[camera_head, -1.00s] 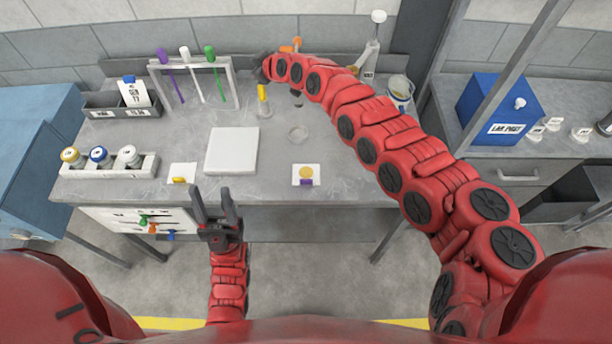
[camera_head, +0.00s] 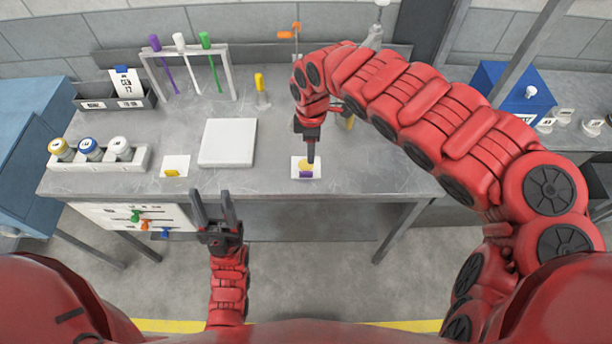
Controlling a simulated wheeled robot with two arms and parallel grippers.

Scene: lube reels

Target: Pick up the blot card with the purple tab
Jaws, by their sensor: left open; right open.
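The blot card with the purple tab (camera_head: 298,174) lies on the grey bench near its front edge, a white card with a yellow round blot and the purple tab on its near side. My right gripper (camera_head: 311,160) points down right over this card and covers part of it. It is open with nothing seen between its fingers, and I cannot tell whether it touches the card. My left gripper (camera_head: 214,208) is open and empty in front of the bench's front edge, left of the card.
Another card with a yellow tab (camera_head: 176,164) lies to the left, beside a white square pad (camera_head: 228,143). A rack of bottles (camera_head: 98,156) stands at the far left. A stand with purple, white and green-topped sticks (camera_head: 186,72) is behind. A yellow-topped vial (camera_head: 261,91) stands near the middle.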

